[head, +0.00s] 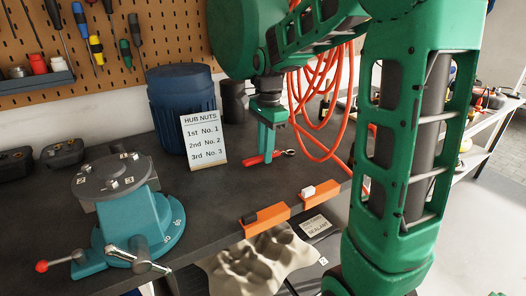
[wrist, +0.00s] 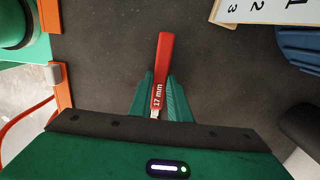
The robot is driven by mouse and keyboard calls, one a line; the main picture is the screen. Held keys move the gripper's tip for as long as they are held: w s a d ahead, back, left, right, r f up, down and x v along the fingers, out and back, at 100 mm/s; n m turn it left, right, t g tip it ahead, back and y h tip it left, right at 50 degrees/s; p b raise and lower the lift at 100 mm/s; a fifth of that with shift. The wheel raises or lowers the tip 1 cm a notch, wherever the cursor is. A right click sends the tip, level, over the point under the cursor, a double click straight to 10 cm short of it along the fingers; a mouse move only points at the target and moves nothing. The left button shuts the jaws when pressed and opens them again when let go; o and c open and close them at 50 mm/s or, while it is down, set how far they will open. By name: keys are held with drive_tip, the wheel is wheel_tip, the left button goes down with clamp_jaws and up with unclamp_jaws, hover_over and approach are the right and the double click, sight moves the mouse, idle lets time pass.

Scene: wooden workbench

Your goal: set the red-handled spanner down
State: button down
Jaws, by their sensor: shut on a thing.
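The red-handled spanner (head: 252,161) is in my gripper (head: 268,150), over the dark bench top right of the sign. The jaws are shut on its handle, and its metal ring end points right in the head view. In the wrist view the red handle (wrist: 164,62), marked 17 mm, runs up from between the teal fingers (wrist: 161,95), and its metal end is hidden. The spanner looks roughly level. I cannot tell whether it touches the bench.
A HUB NUTS sign (head: 203,140) leans by a blue drum (head: 181,105). A teal vise (head: 130,210) stands at left. Orange holders (head: 266,218) line the bench's front edge, near a cloth (head: 255,262). An orange cable (head: 325,115) hangs behind. Dark bench around the spanner is clear.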

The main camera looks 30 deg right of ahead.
drive_tip(key=c, duration=1.7)
unclamp_jaws()
drive_tip(key=shift+o, duration=0.2)
wheel_tip(320, 180, up, 8)
drive_tip(key=shift+d+f, duration=0.15)
drive_tip(key=shift+f, duration=0.05)
drive_tip(key=shift+s, duration=0.1)
